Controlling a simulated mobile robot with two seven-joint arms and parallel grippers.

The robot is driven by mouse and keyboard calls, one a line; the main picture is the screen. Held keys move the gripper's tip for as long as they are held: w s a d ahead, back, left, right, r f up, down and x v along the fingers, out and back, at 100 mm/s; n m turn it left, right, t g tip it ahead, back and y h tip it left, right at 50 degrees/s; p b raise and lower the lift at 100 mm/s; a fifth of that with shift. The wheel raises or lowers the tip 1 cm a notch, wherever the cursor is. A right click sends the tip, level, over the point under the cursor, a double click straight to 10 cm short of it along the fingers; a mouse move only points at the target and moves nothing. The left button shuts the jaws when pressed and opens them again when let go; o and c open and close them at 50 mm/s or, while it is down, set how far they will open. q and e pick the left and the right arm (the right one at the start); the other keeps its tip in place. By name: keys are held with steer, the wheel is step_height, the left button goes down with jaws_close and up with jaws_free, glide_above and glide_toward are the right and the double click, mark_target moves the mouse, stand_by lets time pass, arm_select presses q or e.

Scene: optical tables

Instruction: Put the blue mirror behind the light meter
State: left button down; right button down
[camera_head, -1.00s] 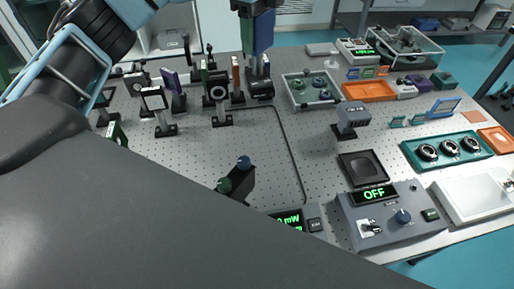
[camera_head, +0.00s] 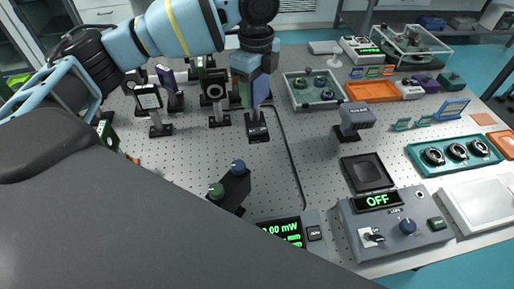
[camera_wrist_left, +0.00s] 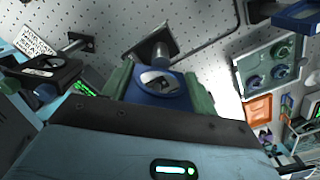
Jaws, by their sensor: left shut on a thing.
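My left gripper (camera_head: 254,84) is shut on the blue mirror (camera_head: 262,90), which is upright on a black base (camera_head: 257,130). The wrist view shows the mirror's blue mount (camera_wrist_left: 160,88) between the green fingers of the left gripper (camera_wrist_left: 158,84). I cannot tell whether the base touches the board. The light meter (camera_head: 284,230), with a green mW readout, is at the near edge of the board, nearer to me than the mirror and partly hidden by my own body. My right gripper is not in view.
A black post with green and blue knobs (camera_head: 230,187) stands between the mirror and the meter. Black-framed optics (camera_head: 150,104) stand to the left. A grey box on a stand (camera_head: 354,117) and an OFF controller (camera_head: 392,218) are to the right. The middle of the pegboard (camera_head: 270,165) is clear.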

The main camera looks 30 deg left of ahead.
mark_target(256, 119)
arm_select(q)
steer(key=shift+f, duration=4.9)
steer(key=shift+c, duration=2.2)
jaws_free()
steer(key=shift+f, duration=0.1)
step_height(256, 119, up, 12)
steer(key=shift+r, duration=0.15)
